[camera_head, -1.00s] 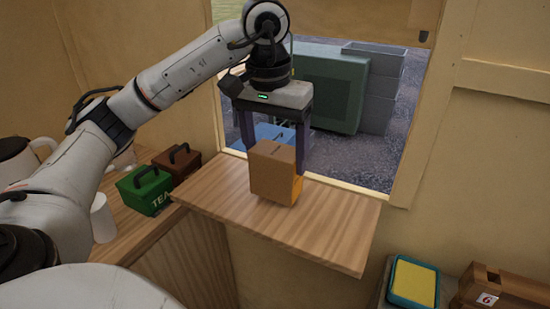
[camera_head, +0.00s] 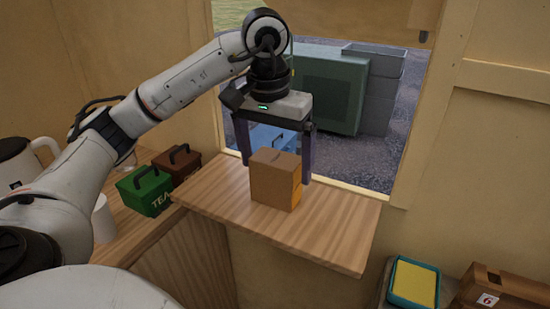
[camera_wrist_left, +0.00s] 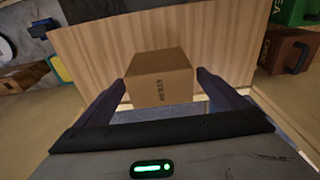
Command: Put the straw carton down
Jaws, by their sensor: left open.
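The straw carton (camera_head: 274,181) is a small brown cardboard box. It stands upright on the wooden counter shelf (camera_head: 335,222) below the window opening. My left gripper (camera_head: 275,172) is open around the carton, with one finger at each side. In the left wrist view the fingers (camera_wrist_left: 160,92) show gaps to the carton's sides. My right gripper is not in view.
A green tea tin (camera_head: 145,190) and a brown tin (camera_head: 178,162) stand on the counter at left, near white mugs. A teal tray with a yellow pad (camera_head: 413,283) and a wooden crate (camera_head: 498,290) lie at lower right. The shelf's right part is clear.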

